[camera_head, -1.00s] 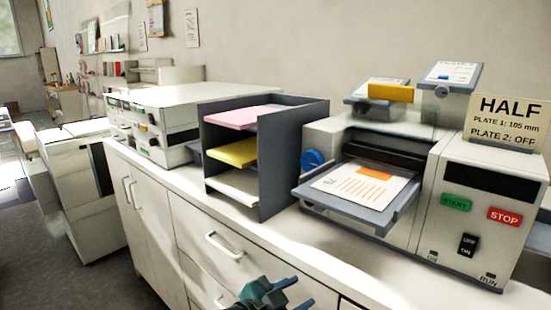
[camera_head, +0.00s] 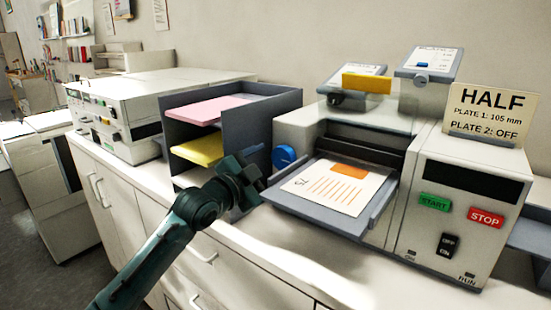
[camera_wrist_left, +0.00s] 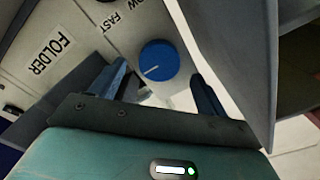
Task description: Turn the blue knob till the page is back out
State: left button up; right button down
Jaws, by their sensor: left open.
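The blue knob (camera_head: 284,157) is on the left side of the folding machine (camera_head: 425,190). In the left wrist view the knob (camera_wrist_left: 158,60) has a pale pointer line and lies just beyond the fingers, not between them. The page (camera_head: 332,187), white with an orange block and orange lines, lies on the machine's grey tray (camera_head: 320,218). My left gripper (camera_head: 257,168) is close to the knob, left of the tray, and it is open and empty. In the wrist view its two fingers (camera_wrist_left: 158,90) are spread apart. My right gripper is not in view.
A dark paper rack (camera_head: 275,105) with pink and yellow sheets stands close on the left of the gripper; its wall also shows in the wrist view (camera_wrist_left: 225,50). A HALF sign (camera_head: 490,112) stands on the machine. START and STOP buttons are at the right.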

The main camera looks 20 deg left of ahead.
aim_at(280, 160)
pick_arm(q)
jog(key=shift+x, duration=1.75)
jog(key=shift+c, duration=0.5)
jog(key=c, duration=0.9)
